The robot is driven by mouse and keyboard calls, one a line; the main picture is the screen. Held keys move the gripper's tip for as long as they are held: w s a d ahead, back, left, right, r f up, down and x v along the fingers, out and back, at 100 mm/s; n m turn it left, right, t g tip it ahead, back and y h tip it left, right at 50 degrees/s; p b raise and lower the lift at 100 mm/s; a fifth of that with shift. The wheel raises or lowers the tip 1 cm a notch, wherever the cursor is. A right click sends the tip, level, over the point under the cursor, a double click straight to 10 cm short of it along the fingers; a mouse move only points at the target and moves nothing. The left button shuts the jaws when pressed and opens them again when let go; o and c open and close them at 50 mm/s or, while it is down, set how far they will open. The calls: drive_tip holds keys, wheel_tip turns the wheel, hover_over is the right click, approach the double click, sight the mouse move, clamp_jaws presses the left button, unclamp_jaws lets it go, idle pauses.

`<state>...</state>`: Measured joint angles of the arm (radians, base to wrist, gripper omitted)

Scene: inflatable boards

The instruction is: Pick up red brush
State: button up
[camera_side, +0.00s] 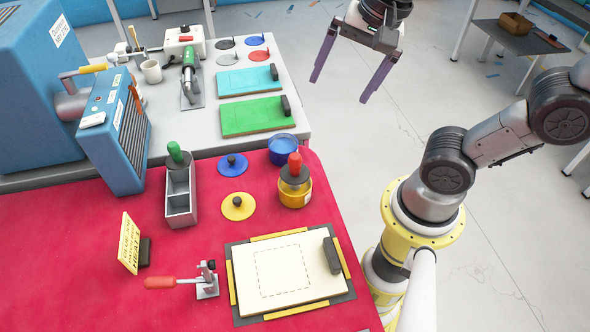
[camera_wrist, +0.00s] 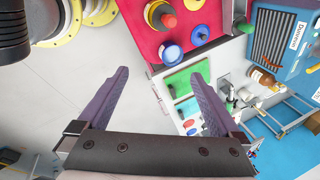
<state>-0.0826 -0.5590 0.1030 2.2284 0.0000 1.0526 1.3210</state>
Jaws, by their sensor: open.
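The red brush (camera_side: 295,163) shows as a red handle standing up out of an amber jar (camera_side: 295,190) near the right edge of the red-covered table. Its lower part is hidden in the jar. In the wrist view the red handle (camera_wrist: 168,20) is at the top, over the jar. My gripper (camera_side: 339,90) is open and empty, with its two purple fingers apart. It hangs beyond the tables' right side, up and to the right of the jar in the side view. Both fingers of the gripper (camera_wrist: 160,75) also show in the wrist view, clear of the brush.
A blue bowl (camera_side: 283,156) stands close behind the jar. Blue (camera_side: 225,170) and yellow (camera_side: 238,214) knobbed discs lie to its left. A grey box (camera_side: 180,203) holds a green-handled tool. A framed cream board (camera_side: 303,285) lies in front. Open floor surrounds my gripper.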

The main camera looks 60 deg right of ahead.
sight(295, 156)
drive_tip(key=w+a+f+m+g, duration=0.4)
drive_tip(key=w+a+f, duration=0.1)
drive_tip(key=w+a, duration=0.15)
drive_tip(key=f, duration=0.8)
drive_tip(key=shift+s+f, duration=0.2)
drive_tip(key=f, duration=0.4)
drive_tip(key=shift+s+d, duration=0.25)
drive_tip(key=shift+f, duration=0.6)
drive_tip(key=c, duration=1.3)
drive_tip(key=shift+o, duration=0.2)
drive_tip(key=shift+r, duration=0.1)
